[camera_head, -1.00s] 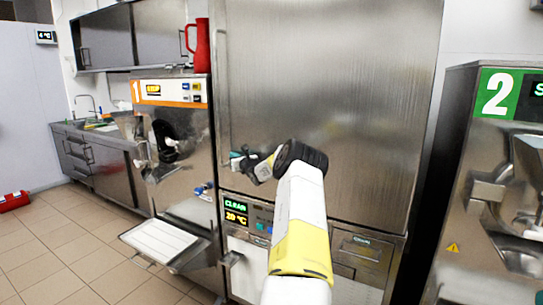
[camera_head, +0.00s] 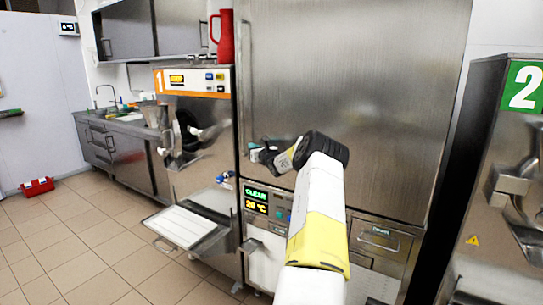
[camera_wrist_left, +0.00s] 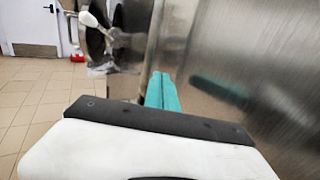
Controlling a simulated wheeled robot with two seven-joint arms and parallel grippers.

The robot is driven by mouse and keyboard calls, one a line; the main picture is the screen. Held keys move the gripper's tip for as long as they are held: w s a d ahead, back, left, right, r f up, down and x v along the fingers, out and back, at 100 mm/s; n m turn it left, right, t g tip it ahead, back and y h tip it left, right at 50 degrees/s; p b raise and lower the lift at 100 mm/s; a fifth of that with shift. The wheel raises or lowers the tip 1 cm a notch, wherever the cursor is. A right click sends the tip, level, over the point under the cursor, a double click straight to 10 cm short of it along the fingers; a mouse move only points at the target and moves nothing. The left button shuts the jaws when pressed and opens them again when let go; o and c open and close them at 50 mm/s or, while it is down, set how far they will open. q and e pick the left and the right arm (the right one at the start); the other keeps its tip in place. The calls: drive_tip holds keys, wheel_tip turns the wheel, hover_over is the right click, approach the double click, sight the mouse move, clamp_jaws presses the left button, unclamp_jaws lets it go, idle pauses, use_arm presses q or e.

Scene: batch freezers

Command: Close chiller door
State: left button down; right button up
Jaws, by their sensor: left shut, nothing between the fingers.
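The chiller door (camera_head: 350,75) is the tall brushed-steel panel in the middle of the head view, above a control panel with lit displays (camera_head: 256,201). A long vertical handle (camera_head: 245,85) runs along its left side. The door looks flush or nearly flush with its cabinet; I cannot tell whether a small gap remains. My left gripper (camera_head: 257,154) is in front of the lower left part of the door, with its teal fingers together and empty. In the left wrist view the teal fingers (camera_wrist_left: 163,92) are beside the steel surface (camera_wrist_left: 260,60); contact is unclear. My right gripper is out of view.
Machine 1 (camera_head: 183,79) stands directly left of the chiller, with a white tray (camera_head: 185,226) jutting out and a red jug (camera_head: 224,37) on top. Machine 2 (camera_head: 500,190) stands at the right. A red box (camera_head: 38,187) lies on the open tiled floor at left.

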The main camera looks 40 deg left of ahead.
use_arm(q)
drive_tip(key=s+d, duration=0.2)
drive_tip(key=s, duration=0.9)
drive_tip(key=shift+s, duration=0.15)
drive_tip(key=s+d+r+n+g+h, duration=0.1)
drive_tip(key=s+d+r+n+g, duration=0.2)
drive_tip(key=d+n, duration=0.4)
drive_tip(key=s+d+r+n+g+h, duration=0.2)
drive_tip(key=s+d+r+n, duration=0.15)
drive_tip(key=d+n, duration=0.3)
drive_tip(key=s+d+n+t+h, duration=0.1)
drive_tip(key=s+d+h, duration=0.3)
drive_tip(key=d, duration=1.4)
drive_tip(key=s+d+n+t+h, duration=0.2)
drive_tip(key=s+d+n+h, duration=0.2)
drive_tip(key=d, duration=1.4)
drive_tip(key=s+d+r+n+t+h, duration=0.1)
drive_tip(key=s+d+h, duration=0.5)
drive_tip(key=d, duration=1.2)
drive_tip(key=shift+s+d+n+t+h, duration=0.2)
drive_tip(key=shift+d+n+t+h, duration=0.2)
drive_tip(key=shift+n+t+h, duration=0.55)
